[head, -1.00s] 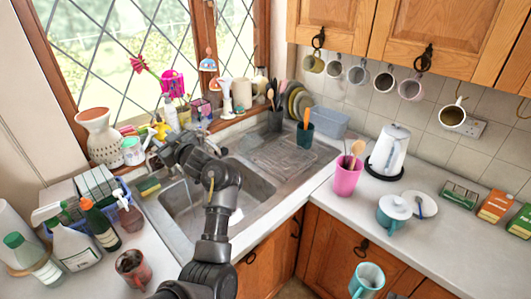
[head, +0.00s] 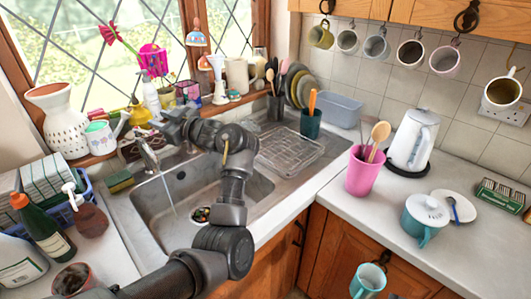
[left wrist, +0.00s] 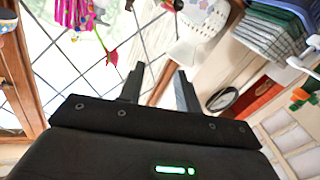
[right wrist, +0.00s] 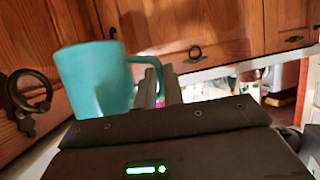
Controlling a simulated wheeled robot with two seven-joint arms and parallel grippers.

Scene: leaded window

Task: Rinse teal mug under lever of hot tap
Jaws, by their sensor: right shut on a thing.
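The teal mug (head: 368,281) shows at the bottom edge of the head view, in front of the lower cupboards. In the right wrist view, the mug's handle (right wrist: 143,66) is between the fingers of my right gripper (right wrist: 160,88), which is shut on it. My left gripper (head: 180,118) is beside the tap (head: 148,156), at the back of the sink (head: 150,208). Its fingers (left wrist: 158,90) are apart and empty in the left wrist view. A thin stream of water (head: 169,193) falls from the spout into the sink. I cannot make out the lever clearly.
Bottles (head: 45,230) crowd the left counter. Mugs (head: 411,54) hang under the upper cupboards. A green sponge (head: 120,181) lies by the sink.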

